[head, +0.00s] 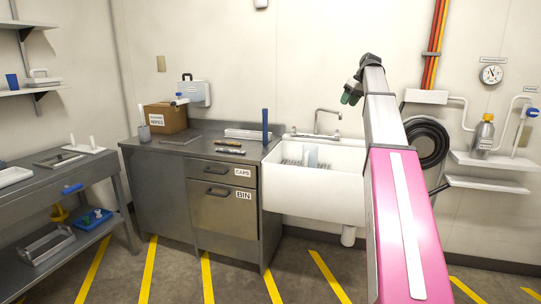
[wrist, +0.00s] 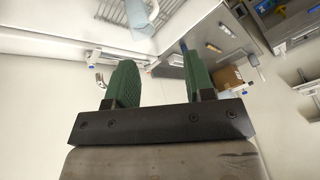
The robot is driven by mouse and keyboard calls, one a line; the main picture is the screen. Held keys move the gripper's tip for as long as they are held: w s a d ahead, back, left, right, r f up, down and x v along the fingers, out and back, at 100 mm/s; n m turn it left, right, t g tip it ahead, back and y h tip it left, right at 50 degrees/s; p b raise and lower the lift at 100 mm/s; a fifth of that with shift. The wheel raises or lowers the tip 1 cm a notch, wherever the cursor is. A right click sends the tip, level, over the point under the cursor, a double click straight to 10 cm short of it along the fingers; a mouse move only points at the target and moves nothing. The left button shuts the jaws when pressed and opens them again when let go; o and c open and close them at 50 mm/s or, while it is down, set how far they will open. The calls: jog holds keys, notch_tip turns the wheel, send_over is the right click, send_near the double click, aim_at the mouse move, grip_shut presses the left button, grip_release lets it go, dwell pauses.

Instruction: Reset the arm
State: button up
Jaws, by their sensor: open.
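My gripper (head: 351,91) is at the far end of my raised pink and white arm, high in front of the wall and above the right side of the sink. In the wrist view my gripper (wrist: 158,82) shows two green fingers spread apart with nothing between them. The sink, counter and box appear beyond the fingers in that view. No object is held.
A white sink (head: 315,187) holds a pale upright item. Left of it, a steel counter (head: 205,146) carries a cardboard box (head: 166,118) and tools. A steel bench (head: 50,180) stands at left. A hose reel (head: 427,143) and a silver bottle (head: 483,134) are at right.

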jog(key=s+a+f+m+h, duration=0.1)
jog(key=s+a+f, duration=0.25)
jog(key=f, duration=0.75)
jog(key=s+a+f+m+g, duration=0.15)
jog(key=s+f, duration=0.25)
jog(key=f, duration=0.7)
jog(key=s+a+f+m+h, duration=0.1)
jog(key=s+a+f, duration=0.25)
jog(key=f, duration=0.75)
jog(key=s+a+f+m+h, duration=0.1)
jog(key=s+a+f, duration=0.2)
jog(key=s+f, duration=0.9)
jog(key=s+a+f+m+g+h, duration=0.1)
jog(key=s+a+f, duration=0.2)
jog(key=s+f, duration=0.8)
jog(key=shift+s+a+f, duration=0.3)
jog(key=shift+s+f, duration=0.1)
jog(key=shift+s, duration=0.4)
jog(key=shift+a+m, duration=0.1)
jog(key=shift+m, duration=0.15)
